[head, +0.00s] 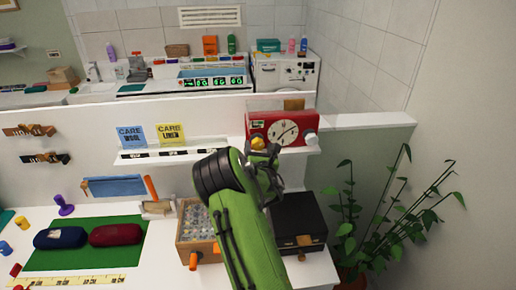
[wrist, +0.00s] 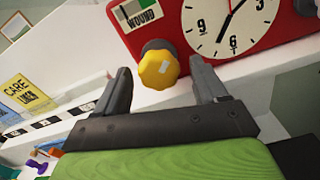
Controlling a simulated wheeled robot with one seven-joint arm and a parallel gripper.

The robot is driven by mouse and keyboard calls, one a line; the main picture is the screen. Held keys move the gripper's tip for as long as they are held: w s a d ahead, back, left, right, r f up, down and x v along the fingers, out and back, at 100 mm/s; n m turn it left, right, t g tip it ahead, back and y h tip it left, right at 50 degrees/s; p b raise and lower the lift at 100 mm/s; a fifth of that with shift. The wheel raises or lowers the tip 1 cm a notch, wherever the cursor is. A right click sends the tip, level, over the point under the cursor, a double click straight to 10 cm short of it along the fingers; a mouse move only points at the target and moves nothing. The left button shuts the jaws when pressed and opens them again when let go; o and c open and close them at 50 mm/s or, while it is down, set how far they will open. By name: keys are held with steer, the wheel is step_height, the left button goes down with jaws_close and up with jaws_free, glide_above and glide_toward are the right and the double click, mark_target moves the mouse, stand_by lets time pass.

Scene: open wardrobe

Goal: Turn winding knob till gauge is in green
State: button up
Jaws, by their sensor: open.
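A red clock (head: 270,128) with a white dial stands on the ledge at the right in the head view. Its yellow winding knob (wrist: 158,68) sticks out of the front, below left of the dial, with a pale mark on its face. A small gauge labelled WOUND (wrist: 140,12) is above the knob, with a green part and a white part; the needle's place is too small to tell. My gripper (wrist: 165,88) is open, with one finger left of the knob and one right, neither clearly touching it. In the head view my gripper (head: 262,152) is just below the clock.
A white knob (head: 311,138) is at the clock's right side. CARE cards (head: 171,134) stand left on the ledge. A wooden box (head: 198,222) and a dark box (head: 297,222) sit below on the bench. A plant (head: 385,215) is at the right.

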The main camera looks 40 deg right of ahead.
steer(key=shift+x, duration=0.85)
steer(key=shift+c, duration=0.3)
steer(key=c, duration=1)
steer(key=shift+m, duration=0.3)
